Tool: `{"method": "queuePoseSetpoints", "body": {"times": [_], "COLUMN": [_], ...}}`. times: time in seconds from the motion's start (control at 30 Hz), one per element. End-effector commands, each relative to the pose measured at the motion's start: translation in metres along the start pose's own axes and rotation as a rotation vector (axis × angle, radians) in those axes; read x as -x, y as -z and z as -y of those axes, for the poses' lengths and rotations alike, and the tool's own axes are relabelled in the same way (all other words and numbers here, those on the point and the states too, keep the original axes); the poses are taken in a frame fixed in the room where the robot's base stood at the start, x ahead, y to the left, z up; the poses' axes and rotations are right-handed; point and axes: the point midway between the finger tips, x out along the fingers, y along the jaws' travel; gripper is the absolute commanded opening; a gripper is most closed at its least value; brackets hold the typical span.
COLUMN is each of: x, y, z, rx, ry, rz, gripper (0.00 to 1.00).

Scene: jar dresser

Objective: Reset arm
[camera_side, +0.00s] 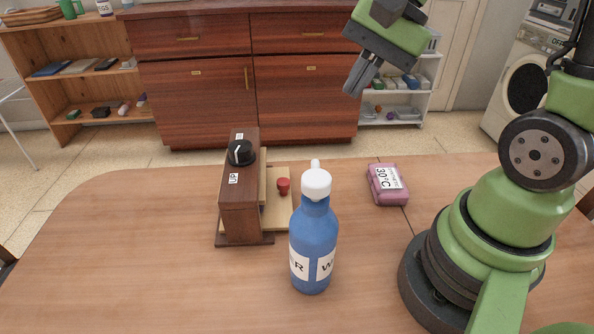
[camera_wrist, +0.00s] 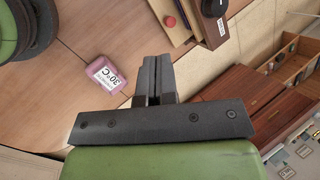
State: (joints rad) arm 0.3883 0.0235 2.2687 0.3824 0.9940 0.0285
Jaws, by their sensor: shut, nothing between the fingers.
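My gripper (camera_side: 357,86) is shut and empty, raised above the far side of the table at the upper right of the side view. Its closed fingers (camera_wrist: 159,62) point into the middle of the wrist view. It touches nothing. My green arm's base stands at the right of the table.
A blue bottle (camera_side: 314,246) with a white cap stands upright on the table (camera_side: 120,255). A pink "30°C" block (camera_side: 387,185) lies right. The table's left side is clear.

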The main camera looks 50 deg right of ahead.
Motion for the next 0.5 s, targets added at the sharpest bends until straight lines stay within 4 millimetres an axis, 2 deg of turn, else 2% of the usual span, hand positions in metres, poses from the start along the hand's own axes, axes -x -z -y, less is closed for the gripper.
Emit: {"method": "queuePoseSetpoints", "body": {"times": [0.03, 0.2, 0.33, 0.5], "x": [0.010, 0.037, 0.053, 0.064], "y": [-0.015, -0.055, -0.074, -0.086], "z": [0.001, -0.008, -0.018, -0.028], "rx": [0.112, 0.453, 0.660, 0.816], "ry": [0.004, 0.018, 0.044, 0.073], "rz": [-0.043, -0.192, -0.295, -0.384], "gripper": [0.00, 0.00, 0.00, 0.00]}}
